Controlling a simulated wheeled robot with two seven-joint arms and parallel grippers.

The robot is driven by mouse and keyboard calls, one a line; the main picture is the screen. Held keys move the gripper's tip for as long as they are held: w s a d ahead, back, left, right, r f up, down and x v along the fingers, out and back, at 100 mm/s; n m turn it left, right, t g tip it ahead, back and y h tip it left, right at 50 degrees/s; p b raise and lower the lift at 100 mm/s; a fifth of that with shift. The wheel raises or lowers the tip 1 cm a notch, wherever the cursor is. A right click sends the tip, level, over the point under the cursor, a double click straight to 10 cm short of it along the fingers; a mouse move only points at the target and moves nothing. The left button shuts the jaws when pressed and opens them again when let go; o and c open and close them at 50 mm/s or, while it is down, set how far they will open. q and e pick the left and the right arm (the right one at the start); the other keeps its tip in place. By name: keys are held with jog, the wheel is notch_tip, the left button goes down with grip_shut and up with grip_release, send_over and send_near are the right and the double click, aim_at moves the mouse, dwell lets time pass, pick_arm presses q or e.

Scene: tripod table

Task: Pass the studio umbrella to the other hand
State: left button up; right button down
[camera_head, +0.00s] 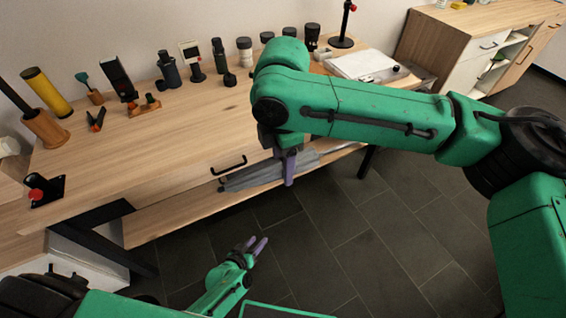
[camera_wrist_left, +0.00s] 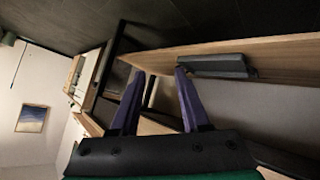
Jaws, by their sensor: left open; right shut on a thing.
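The studio umbrella (camera_head: 250,178) is a long grey folded bundle, seen in the head view in front of the table's front edge. It lies nearly level, slanting up to the right. My right gripper (camera_head: 289,170) is shut on it around its middle, and its purple finger and my arm hide part of it. My left gripper (camera_head: 257,244) is open and empty, lower and nearer than the umbrella and clear of it. In the left wrist view the open fingers (camera_wrist_left: 158,73) show. A dark grey bar (camera_wrist_left: 217,66) lies beyond them; I cannot tell whether it is the umbrella.
The wooden table (camera_head: 150,150) has a black drawer handle (camera_head: 229,165) close to the umbrella. Several small stands and tools line its back, with a white box (camera_head: 360,65) at the right. A cabinet (camera_head: 440,45) stands back right. The tiled floor (camera_head: 350,240) is clear.

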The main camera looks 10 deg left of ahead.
pick_arm(q)
jog(key=s+a+f+m+g+y, duration=0.1)
jog(key=s+a+f+g, duration=0.2)
jog(key=s, duration=0.5)
jog(key=s+a+f+m+g+y, duration=0.1)
jog(key=s+a+f+g, duration=0.2)
jog(key=s, duration=0.6)
jog(key=s+a+f+m+g+y, duration=0.1)
jog(key=s+a+f+g, duration=0.2)
jog(key=s, duration=0.6)
notch_tip(320, 180, down, 3)
jog(key=shift+s+a+f+m, duration=0.2)
jog(key=shift+a+m, duration=0.2)
jog(key=shift+a, duration=0.6)
